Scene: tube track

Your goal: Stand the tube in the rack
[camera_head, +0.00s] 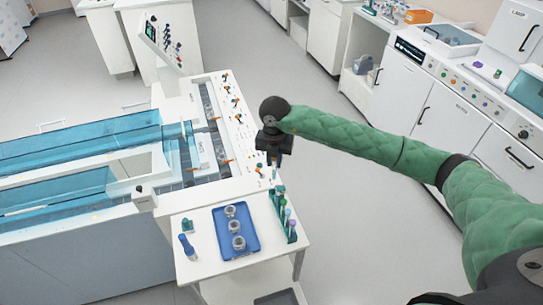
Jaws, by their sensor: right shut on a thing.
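My right gripper (274,158) hangs from the green-sleeved arm, pointing down, above the far right corner of the small white table. It is shut on a slim tube (273,172), of which only a small part shows below the fingers. The green rack (291,234) stands along the right side of the table, with several tubes with coloured caps upright in it. The held tube is above the rack's far end; I cannot tell whether it touches the rack. My left gripper is not in view.
A blue tray (219,249) with three round clear-and-grey pieces lies left of the rack. A blue bottle-like object (187,246) and a small teal item (187,226) stand at the table's left. The white track machine (235,130) with orange parts adjoins behind. Open floor lies to the right.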

